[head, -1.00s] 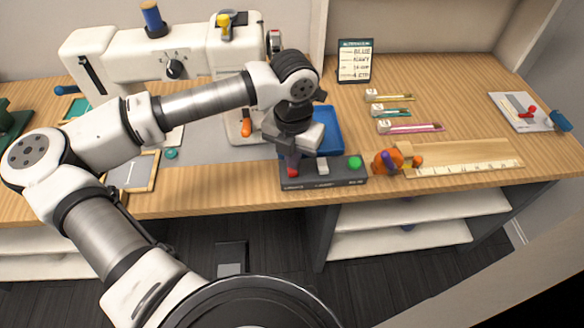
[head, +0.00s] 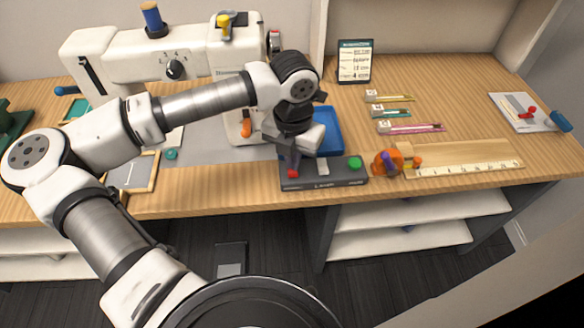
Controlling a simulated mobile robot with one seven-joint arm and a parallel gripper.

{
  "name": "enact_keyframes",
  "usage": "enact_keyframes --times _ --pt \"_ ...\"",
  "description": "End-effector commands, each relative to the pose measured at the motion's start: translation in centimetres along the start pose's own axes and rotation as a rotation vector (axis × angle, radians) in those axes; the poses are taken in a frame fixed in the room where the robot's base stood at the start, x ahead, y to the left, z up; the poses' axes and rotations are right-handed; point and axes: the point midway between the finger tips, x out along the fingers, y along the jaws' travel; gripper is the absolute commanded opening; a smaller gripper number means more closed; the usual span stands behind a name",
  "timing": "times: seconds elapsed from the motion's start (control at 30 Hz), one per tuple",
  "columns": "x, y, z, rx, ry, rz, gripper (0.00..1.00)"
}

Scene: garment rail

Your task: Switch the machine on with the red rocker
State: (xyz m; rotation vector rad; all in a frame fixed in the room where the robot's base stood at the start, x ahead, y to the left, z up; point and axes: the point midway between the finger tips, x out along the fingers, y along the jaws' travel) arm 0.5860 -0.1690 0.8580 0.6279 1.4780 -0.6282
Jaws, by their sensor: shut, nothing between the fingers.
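The red rocker (head: 293,174) is at the left end of a dark control box (head: 340,181) at the front edge of the bench. The box also has a white switch (head: 322,167) in its middle and a green button (head: 355,163) at its right end. My gripper (head: 293,167) points down right over the red rocker, shut and empty. Its fingertips overlap the rocker in the picture and hide part of it. I cannot tell whether they touch it or which way the rocker is tipped. The white sewing machine (head: 130,62) stands behind, to the left.
A blue tray (head: 330,125) lies just behind the box. An orange pincushion (head: 385,164) and a wooden board with a ruler (head: 465,168) lie to the right. A small sign (head: 355,62) stands at the back.

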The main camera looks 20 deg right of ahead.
Motion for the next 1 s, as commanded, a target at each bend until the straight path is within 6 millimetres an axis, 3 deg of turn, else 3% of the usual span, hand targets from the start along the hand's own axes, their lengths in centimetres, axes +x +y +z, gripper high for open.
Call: enact_keyframes --times 1.0 --pt "0.59 0.0 0.0 0.0 0.0 0.0 0.0"
